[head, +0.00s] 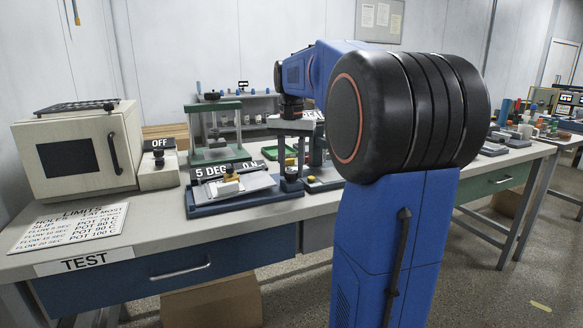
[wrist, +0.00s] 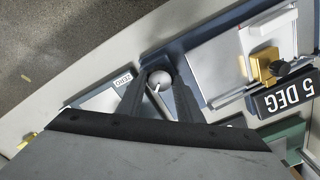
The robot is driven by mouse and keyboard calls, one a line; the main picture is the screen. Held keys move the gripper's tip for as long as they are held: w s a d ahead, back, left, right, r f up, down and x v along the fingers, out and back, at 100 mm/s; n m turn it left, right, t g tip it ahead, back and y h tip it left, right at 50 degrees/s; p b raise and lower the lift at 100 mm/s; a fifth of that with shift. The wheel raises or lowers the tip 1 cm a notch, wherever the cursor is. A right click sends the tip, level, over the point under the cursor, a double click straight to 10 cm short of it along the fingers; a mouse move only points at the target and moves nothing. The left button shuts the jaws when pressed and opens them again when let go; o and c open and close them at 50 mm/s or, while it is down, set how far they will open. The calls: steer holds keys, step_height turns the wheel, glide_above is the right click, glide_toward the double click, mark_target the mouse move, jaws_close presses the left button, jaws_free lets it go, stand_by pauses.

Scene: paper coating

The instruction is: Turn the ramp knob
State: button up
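The ramp device (head: 226,203) stands on the bench, with a tilted light plate and a sign reading "5 DEG". The round ramp knob (head: 291,173) is at its right end. In the wrist view the knob (wrist: 159,79) is grey, with a pale pointer line on its face. My gripper (wrist: 160,92) has its two dark fingers apart, one on each side of the knob in that view. In the head view my gripper (head: 291,106) is above the knob, with a gap between them. The finger ends are hard to make out there.
A brass-coloured block with a black knob (wrist: 276,69) sits on the ramp plate. A small "ZERO" label (wrist: 123,77) is beside the ramp knob. A green stand (head: 214,153) is behind the ramp. An oven (head: 75,155) and an "OFF" switch box (head: 158,170) are at left.

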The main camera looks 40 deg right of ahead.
mark_target(291, 172)
steer(key=o, duration=0.4)
steer(key=shift+c, duration=0.2)
steer(key=shift+r, duration=0.1)
step_height(291, 172, up, 17)
steer(key=shift+r, duration=0.1)
stand_by(2.6)
